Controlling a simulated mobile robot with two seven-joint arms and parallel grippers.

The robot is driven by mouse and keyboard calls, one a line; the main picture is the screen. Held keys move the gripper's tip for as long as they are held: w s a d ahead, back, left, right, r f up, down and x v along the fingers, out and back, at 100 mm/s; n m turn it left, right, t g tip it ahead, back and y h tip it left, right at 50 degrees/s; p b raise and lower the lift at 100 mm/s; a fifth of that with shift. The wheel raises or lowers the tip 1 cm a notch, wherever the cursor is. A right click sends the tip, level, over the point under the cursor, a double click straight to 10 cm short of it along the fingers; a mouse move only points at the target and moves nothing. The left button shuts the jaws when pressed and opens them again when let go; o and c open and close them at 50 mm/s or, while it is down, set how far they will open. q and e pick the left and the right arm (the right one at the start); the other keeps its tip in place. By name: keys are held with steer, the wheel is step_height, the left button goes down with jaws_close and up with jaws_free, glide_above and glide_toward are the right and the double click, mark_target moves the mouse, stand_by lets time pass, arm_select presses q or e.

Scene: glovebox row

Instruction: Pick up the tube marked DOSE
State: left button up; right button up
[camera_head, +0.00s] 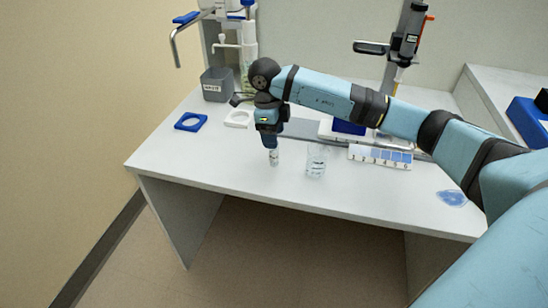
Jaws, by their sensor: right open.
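A small clear tube (274,159) with a pale label stands upright on the white bench near its front edge. The writing on it is too small to read, so I cannot tell whether it says DOSE. My right gripper (271,145) points down directly over this tube, its jaws open at the tube's top. The jaws hide the upper end of the tube, and I cannot tell whether they touch it. My left gripper is not in view.
A clear beaker (316,160) stands just right of the tube. A tube rack (380,156) lies further right. Behind are a blue square ring (190,121), a white ring (238,118) and a grey labelled box (217,84). The bench's front left is clear.

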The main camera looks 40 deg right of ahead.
mark_target(277, 164)
steer(key=shift+f, duration=0.9)
step_height(277, 164, down, 2)
steer(key=shift+d+f+b, duration=0.15)
steer(key=shift+f+b, duration=0.1)
steer(key=shift+b, duration=0.4)
steer(key=shift+d+f, duration=0.1)
steer(key=shift+f, duration=0.75)
steer(key=c, duration=0.9)
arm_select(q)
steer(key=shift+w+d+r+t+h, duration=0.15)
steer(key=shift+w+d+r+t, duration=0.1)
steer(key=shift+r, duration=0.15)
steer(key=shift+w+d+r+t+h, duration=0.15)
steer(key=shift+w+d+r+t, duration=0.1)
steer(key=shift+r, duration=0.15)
arm_select(e)
steer(key=shift+c, duration=0.3)
steer(key=shift+r, duration=0.15)
